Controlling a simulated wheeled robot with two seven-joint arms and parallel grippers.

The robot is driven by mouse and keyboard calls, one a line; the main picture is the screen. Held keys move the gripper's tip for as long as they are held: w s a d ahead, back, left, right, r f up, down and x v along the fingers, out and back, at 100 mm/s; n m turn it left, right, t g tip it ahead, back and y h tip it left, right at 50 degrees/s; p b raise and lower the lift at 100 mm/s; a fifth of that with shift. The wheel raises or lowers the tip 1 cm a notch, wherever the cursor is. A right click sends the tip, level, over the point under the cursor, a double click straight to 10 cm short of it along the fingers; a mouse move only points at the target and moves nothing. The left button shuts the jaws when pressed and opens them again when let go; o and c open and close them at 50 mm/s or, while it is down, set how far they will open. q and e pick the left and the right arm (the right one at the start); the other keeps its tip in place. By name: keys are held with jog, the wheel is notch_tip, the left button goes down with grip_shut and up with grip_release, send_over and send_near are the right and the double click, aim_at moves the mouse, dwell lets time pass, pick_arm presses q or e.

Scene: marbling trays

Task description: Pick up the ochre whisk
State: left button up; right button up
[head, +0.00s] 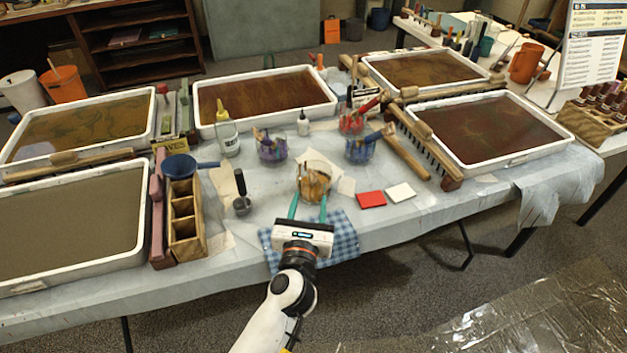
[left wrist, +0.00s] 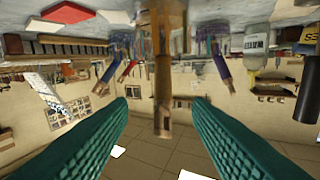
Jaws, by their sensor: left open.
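Ochre whisks (head: 313,185) stand bunched in a clear glass at the front middle of the table. In the left wrist view, which is upside down, a tan-brown ochre whisk handle (left wrist: 162,95) shows between my two teal fingers. My left gripper (head: 310,203) is open at the near side of the glass, with a finger toward each side of it. In the left wrist view my left gripper (left wrist: 161,103) has a gap on both sides of the handle. The whisk's lower end is hidden in the glass. My right gripper is out of view.
Nearby glasses hold purple (head: 271,150), blue (head: 362,150) and red (head: 351,122) whisks. A red card (head: 371,200) and a white card (head: 401,192) lie to the right. A dark-handled tool (head: 241,190) stands left. A checked cloth (head: 345,240) lies under my gripper. White trays (head: 148,215) surround this area.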

aim_at(312, 177)
pick_arm(q)
jog(key=w, duration=0.8)
jog(key=shift+d+r, duration=0.35)
jog(key=shift+r, duration=0.05)
jog(key=shift+s, duration=0.1)
grip_shut()
